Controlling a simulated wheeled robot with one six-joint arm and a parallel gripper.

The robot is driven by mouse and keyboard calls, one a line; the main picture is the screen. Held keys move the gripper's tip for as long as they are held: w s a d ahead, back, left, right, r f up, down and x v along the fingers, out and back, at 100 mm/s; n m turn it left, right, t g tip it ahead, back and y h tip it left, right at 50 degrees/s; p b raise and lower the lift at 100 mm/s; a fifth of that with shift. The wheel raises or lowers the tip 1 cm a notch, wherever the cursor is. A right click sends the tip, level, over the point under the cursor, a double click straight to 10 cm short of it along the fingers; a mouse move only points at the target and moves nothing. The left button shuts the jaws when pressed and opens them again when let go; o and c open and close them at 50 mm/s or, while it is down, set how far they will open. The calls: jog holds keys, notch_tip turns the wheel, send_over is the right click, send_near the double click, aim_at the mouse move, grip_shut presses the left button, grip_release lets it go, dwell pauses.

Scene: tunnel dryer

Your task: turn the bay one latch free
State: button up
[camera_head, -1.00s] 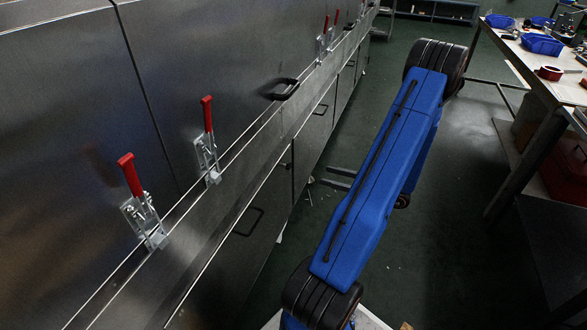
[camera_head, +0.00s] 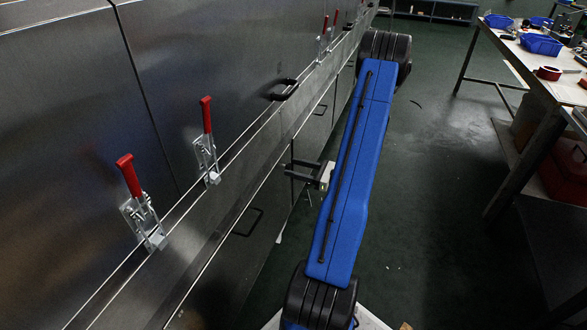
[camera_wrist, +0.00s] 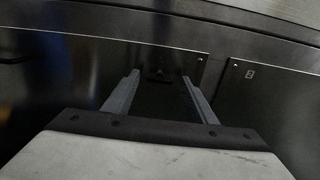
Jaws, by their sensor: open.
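My gripper (camera_head: 290,169) is open and empty, its fingers pointing left at the lower steel panels of the dryer. In the wrist view the two fingers (camera_wrist: 160,77) are spread apart in front of a dark panel. A small dark fitting (camera_wrist: 158,75) shows between the fingertips near that panel's top edge; it is too dim to tell whether it is the bay one latch or how it is turned. The gripper looks apart from it, though the gap is hard to judge. A panel on the right carries a small plate (camera_wrist: 250,72) that seems to read 2.
Red-handled toggle clamps (camera_head: 129,176) (camera_head: 206,116) stand upright along the dryer wall. A black handle (camera_head: 284,90) juts out farther along. A workbench (camera_head: 519,54) with blue bins (camera_head: 541,45) stands at the right. The green floor (camera_head: 430,170) between is open.

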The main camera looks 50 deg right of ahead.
jog(key=shift+w+a, duration=0.2)
jog(key=shift+w, duration=0.3)
jog(key=c, duration=1.1)
